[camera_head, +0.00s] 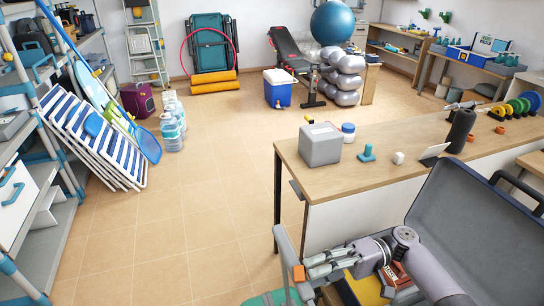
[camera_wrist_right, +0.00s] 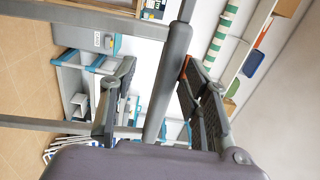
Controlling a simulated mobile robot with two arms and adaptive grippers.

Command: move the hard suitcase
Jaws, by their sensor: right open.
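My right gripper (camera_head: 320,264) is open at the lower middle. A grey bar (camera_head: 288,262) rises beside its fingertips. In the right wrist view the bar (camera_wrist_right: 168,85) runs between the two fingers (camera_wrist_right: 155,95), and contact cannot be told. The suitcase cannot be made out there. My left gripper is not in view.
A large dark open case (camera_head: 475,235) stands at the right, behind my right arm. A wooden-topped counter (camera_head: 400,165) bears a grey box (camera_head: 320,144). Striped folding chairs (camera_head: 85,135) and water bottles (camera_head: 172,125) stand at left. The middle floor is clear.

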